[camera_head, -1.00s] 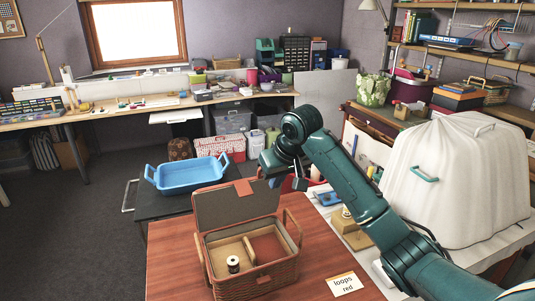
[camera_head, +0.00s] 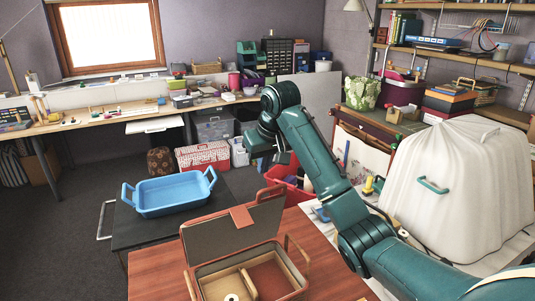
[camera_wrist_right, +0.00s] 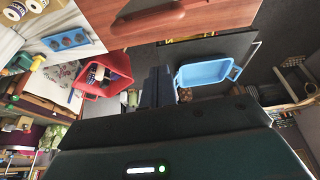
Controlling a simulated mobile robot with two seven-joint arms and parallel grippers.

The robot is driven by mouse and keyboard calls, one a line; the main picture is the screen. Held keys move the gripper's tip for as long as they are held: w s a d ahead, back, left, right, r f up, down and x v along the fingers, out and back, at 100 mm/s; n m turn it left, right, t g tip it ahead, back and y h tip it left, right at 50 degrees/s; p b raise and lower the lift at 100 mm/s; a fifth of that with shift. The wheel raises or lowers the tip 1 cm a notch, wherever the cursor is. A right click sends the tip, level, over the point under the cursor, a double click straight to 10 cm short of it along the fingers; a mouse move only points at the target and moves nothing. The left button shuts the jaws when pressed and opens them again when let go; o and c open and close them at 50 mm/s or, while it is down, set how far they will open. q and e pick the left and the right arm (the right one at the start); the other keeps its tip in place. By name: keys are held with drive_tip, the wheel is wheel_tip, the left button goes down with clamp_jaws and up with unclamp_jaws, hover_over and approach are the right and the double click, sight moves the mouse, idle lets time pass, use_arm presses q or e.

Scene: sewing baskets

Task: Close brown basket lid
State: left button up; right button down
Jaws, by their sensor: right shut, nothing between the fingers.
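A thread spool (camera_head: 231,297) lies in the left compartment. My right gripper (camera_head: 281,157) is above and beyond the lid, apart from it, shut and empty. In the right wrist view its dark fingers (camera_wrist_right: 158,88) are together with nothing between them. My left gripper does not show.
A blue tray (camera_head: 168,210) sits on a dark low table behind the basket to the left. A red bin (camera_head: 288,183) stands beyond the basket, also in the wrist view (camera_wrist_right: 103,72). A white covered mound (camera_head: 455,190) fills the right side.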

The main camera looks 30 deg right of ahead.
sight(271, 197)
drive_tip(key=shift+s+d+f+p, duration=0.1)
drive_tip(key=shift+s+f+p, duration=0.4)
drive_tip(key=shift+s+f, duration=0.7)
drive_tip(key=shift+s, duration=0.35)
drive_tip(key=shift+f, duration=0.15)
